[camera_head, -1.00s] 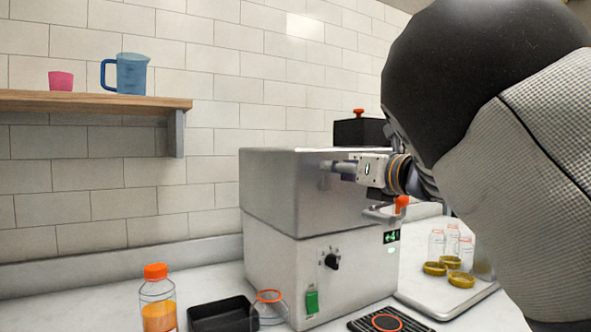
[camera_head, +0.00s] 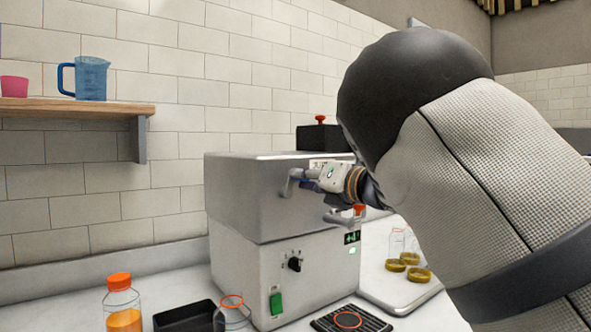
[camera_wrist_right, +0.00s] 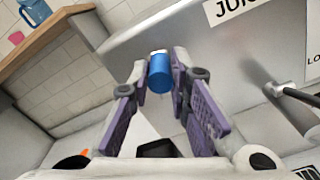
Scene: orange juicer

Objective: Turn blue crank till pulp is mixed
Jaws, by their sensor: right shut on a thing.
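The juicer (camera_head: 245,187) is a grey metal box on the counter. Its metal crank arm (camera_head: 288,184) shows on the front of the upper part, left of my right gripper (camera_head: 308,178). The blue crank handle (camera_wrist_right: 160,73) is a short blue cylinder with a pale end. In the right wrist view my right gripper (camera_wrist_right: 160,66) is shut on this handle, with a purple-padded finger on each side. In the head view the handle is mostly hidden by the fingers. The pulp is not visible. My left gripper is not in view.
A metal spout with an orange knob (camera_head: 359,210) is below my right arm. An orange-capped bottle (camera_head: 122,305), a black tray (camera_head: 185,318) and an open bottle (camera_head: 231,314) stand at the front left. Lids (camera_head: 419,274) lie on a board at right. A shelf (camera_head: 70,108) is on the wall.

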